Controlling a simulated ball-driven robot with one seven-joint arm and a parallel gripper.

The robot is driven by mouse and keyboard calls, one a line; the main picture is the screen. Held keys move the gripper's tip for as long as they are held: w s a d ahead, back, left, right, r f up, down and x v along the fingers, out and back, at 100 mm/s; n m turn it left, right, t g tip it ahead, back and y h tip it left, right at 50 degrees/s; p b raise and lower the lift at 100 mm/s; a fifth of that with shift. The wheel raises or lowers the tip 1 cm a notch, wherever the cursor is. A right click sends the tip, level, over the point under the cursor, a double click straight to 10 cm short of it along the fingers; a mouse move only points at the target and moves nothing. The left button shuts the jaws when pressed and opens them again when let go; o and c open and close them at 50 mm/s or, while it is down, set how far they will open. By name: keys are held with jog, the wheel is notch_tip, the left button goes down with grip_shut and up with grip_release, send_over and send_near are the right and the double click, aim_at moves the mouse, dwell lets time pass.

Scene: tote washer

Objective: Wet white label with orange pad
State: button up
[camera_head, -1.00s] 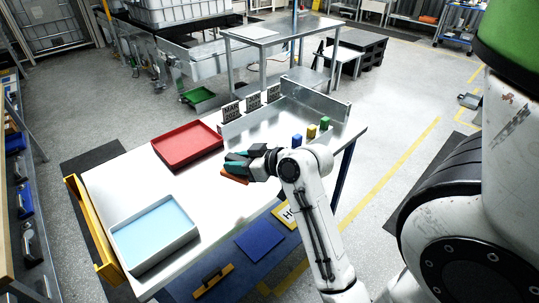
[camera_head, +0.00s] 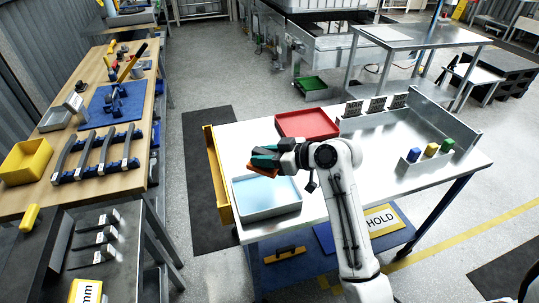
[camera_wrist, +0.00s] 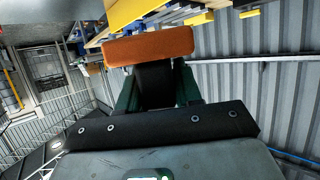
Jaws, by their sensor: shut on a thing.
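My gripper (camera_head: 264,160) is shut on the orange pad (camera_head: 262,170). It holds the pad over the far part of a grey-rimmed tray (camera_head: 268,216) with a pale blue inside, seemingly above its rim. The wrist view shows the orange pad (camera_wrist: 150,47) across the tips of my green fingers (camera_wrist: 158,68). Several upright cards with dark print stand at the back of the table; one is the left card (camera_head: 353,108). I cannot tell which thing is the white label.
A red tray (camera_head: 307,123) lies behind my gripper. A blue block (camera_head: 413,155), yellow block (camera_head: 431,150) and green block (camera_head: 447,145) stand at the right. A yellow rail (camera_head: 220,180) edges the table's left side. The white tabletop right of my arm is mostly clear.

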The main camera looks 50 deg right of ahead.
jog(key=b, duration=0.5)
send_over(266, 196)
notch_tip(266, 196, down, 7)
dwell(0.4)
jog(key=shift+a, duration=0.1)
jog(key=shift+f+b, duration=2.25)
jog(key=shift+f, duration=0.4)
jog(key=shift+r+p, duration=3.35)
jog(key=shift+r, duration=0.9)
jog(key=shift+s+f, duration=0.1)
